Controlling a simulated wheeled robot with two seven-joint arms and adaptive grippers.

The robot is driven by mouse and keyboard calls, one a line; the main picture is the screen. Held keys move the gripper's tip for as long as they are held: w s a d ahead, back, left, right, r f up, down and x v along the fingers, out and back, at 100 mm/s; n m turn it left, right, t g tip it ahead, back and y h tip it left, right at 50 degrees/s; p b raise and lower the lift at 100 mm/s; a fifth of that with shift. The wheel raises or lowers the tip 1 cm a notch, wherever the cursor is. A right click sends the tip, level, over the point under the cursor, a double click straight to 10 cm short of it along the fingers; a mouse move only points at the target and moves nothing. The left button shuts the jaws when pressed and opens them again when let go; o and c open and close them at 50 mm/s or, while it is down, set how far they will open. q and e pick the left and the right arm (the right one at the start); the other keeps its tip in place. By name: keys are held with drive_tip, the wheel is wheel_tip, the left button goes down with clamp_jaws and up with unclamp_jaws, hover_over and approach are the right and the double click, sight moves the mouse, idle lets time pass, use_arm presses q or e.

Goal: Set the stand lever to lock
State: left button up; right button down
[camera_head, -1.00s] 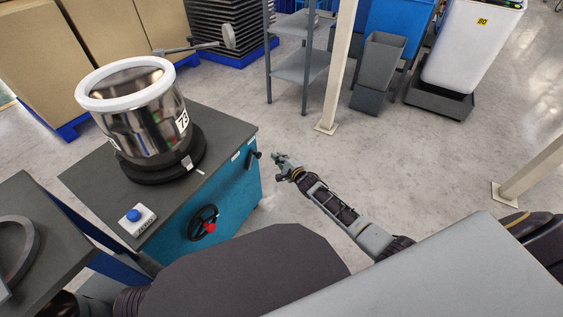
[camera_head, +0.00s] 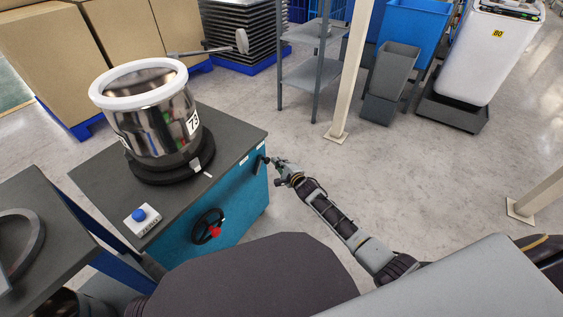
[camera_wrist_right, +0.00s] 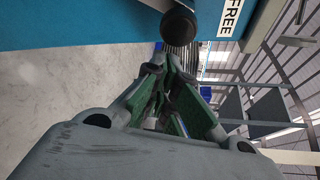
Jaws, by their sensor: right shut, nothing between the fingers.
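The stand (camera_head: 235,190) is a teal cabinet with a dark top, at left centre in the head view. Its small black lever (camera_head: 261,162) sits at the upper right of the teal face, below white labels. In the right wrist view the lever's round black end (camera_wrist_right: 180,25) is beside a white label reading FREE (camera_wrist_right: 231,18). My right gripper (camera_head: 278,163) is shut and empty, just right of the lever; in the wrist view its fingertips (camera_wrist_right: 172,66) are below the black end. I cannot tell whether they touch. My left gripper is not in view.
A shiny drum (camera_head: 152,112) with a white rim stands on the cabinet, near a blue button box (camera_head: 140,218). A cream post (camera_head: 349,75) stands beyond; floor right of the cabinet is clear.

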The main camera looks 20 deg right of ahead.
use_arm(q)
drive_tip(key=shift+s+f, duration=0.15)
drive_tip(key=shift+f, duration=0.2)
use_arm(e)
drive_tip(key=shift+s+a+r, duration=0.15)
drive_tip(key=shift+a, duration=0.1)
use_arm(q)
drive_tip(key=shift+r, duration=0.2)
use_arm(e)
drive_tip(key=shift+s+a+r, duration=0.1)
drive_tip(key=shift+r, duration=0.05)
